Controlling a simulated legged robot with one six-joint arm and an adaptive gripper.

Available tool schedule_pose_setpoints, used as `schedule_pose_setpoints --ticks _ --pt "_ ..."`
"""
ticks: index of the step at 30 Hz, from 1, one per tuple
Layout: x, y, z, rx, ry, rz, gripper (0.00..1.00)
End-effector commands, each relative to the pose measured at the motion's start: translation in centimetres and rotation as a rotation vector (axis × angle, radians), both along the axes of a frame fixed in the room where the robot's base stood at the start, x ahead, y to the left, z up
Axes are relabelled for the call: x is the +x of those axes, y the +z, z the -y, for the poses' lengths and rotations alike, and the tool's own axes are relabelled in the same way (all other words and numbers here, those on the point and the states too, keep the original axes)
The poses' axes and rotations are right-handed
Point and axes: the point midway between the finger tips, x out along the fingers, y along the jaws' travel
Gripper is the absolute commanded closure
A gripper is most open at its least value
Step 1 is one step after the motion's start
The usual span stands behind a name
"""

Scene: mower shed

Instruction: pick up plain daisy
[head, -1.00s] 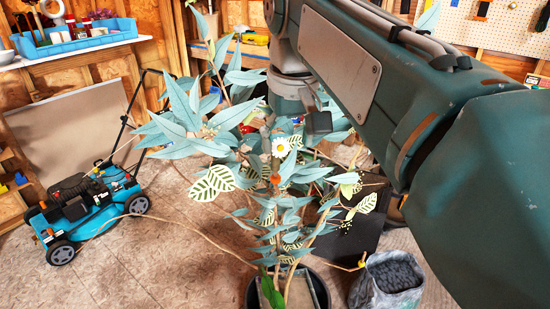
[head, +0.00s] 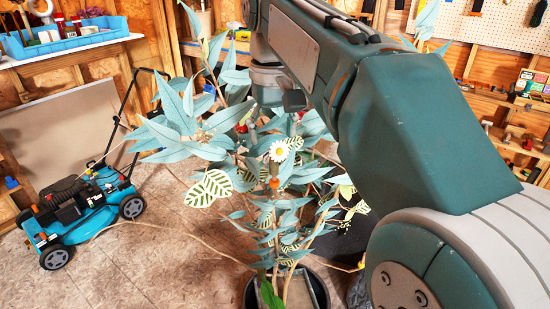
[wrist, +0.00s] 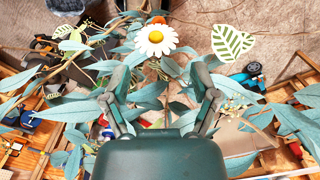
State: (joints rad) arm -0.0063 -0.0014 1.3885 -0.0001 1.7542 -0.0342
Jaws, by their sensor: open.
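The plain daisy (head: 279,151), white with a yellow centre, sits upright among blue-green leaves of a tall potted plant (head: 268,225). In the wrist view the daisy (wrist: 156,40) is at the upper middle, facing the camera. My gripper (wrist: 159,72) is open, with its two fingers spread left and right among the leaves. The daisy shows just above the gap between the fingertips; I cannot tell their exact distance apart in depth. Nothing is held. In the head view leaves and my arm hide most of the gripper. The daisy's stem is mostly hidden.
Leaves and branches crowd around the fingers. Pale striped leaves (head: 208,188) and a small orange piece (head: 274,183) are near the daisy. A blue mower (head: 85,212) stands at the left, beneath a shelf with a blue tray (head: 66,37). Floor between mower and plant is clear.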

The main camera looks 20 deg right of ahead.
Motion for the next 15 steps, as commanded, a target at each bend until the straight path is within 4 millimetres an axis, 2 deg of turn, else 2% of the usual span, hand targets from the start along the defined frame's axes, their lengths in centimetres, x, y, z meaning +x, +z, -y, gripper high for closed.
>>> schedule_pose_setpoints --ticks 9,15 --pt "0.0 -4.3 0.1 0.000 0.000 -0.003 0.23" --pt "0.0 -5.0 0.1 0.000 0.000 0.000 0.23"
